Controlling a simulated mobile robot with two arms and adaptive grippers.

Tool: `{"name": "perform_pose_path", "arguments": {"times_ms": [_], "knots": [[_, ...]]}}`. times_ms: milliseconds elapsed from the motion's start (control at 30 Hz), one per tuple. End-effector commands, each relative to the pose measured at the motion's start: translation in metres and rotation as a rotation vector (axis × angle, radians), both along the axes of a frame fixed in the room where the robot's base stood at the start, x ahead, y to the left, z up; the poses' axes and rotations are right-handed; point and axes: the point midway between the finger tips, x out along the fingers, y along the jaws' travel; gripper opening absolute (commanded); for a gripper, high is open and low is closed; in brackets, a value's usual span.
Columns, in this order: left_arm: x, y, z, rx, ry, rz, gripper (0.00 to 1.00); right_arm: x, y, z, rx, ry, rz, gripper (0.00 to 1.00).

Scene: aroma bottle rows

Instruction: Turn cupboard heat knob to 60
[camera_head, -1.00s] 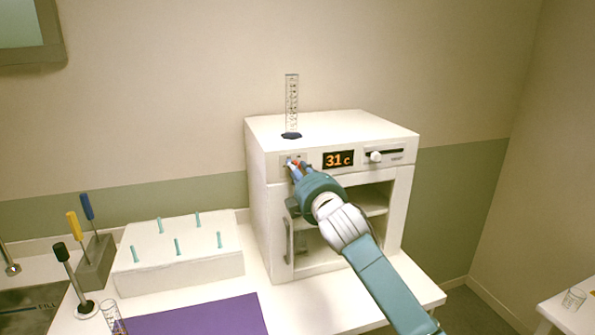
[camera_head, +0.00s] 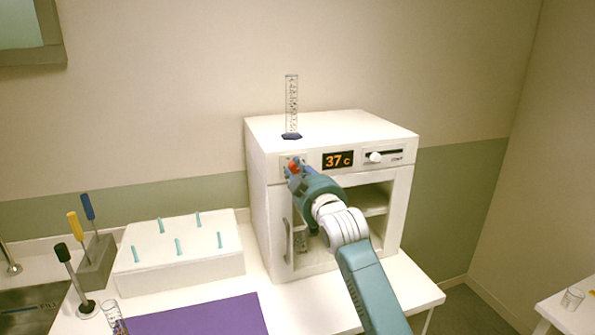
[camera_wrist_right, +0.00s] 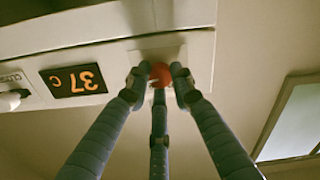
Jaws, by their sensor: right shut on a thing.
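The white cupboard (camera_head: 330,130) stands on the bench, with a display (camera_head: 338,160) that reads 37 C. The red heat knob (camera_head: 293,167) is on its front panel, left of the display. My right gripper (camera_head: 292,170) is shut on the knob. In the right wrist view the fingers of my right gripper (camera_wrist_right: 160,82) close around the red knob (camera_wrist_right: 160,73), and the display (camera_wrist_right: 74,80) appears upside down. The fingers partly hide the knob in the head view. My left gripper is not in view.
A slider (camera_head: 376,157) sits right of the display. A graduated cylinder (camera_head: 291,108) stands on the cupboard top. A white peg rack (camera_head: 178,262), a tool holder (camera_head: 96,264) and a purple mat (camera_head: 200,318) are to the left.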

Motion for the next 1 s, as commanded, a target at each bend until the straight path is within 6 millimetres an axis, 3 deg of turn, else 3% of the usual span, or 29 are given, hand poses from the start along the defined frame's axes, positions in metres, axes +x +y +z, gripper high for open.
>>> {"name": "perform_pose_path", "arguments": {"times_ms": [400,933,967,1000], "knots": [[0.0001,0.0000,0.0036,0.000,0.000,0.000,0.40,0.0000,0.0004,-0.0044,0.167,0.062,0.000,0.00],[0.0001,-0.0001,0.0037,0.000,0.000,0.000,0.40,0.0001,0.0004,-0.0054,0.186,0.070,0.000,0.00],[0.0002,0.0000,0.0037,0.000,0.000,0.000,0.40,0.0001,0.0003,-0.0055,0.185,0.071,-0.001,0.29],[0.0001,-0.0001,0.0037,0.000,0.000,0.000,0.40,0.0001,0.0003,-0.0055,0.185,0.071,-0.001,0.37]]}}
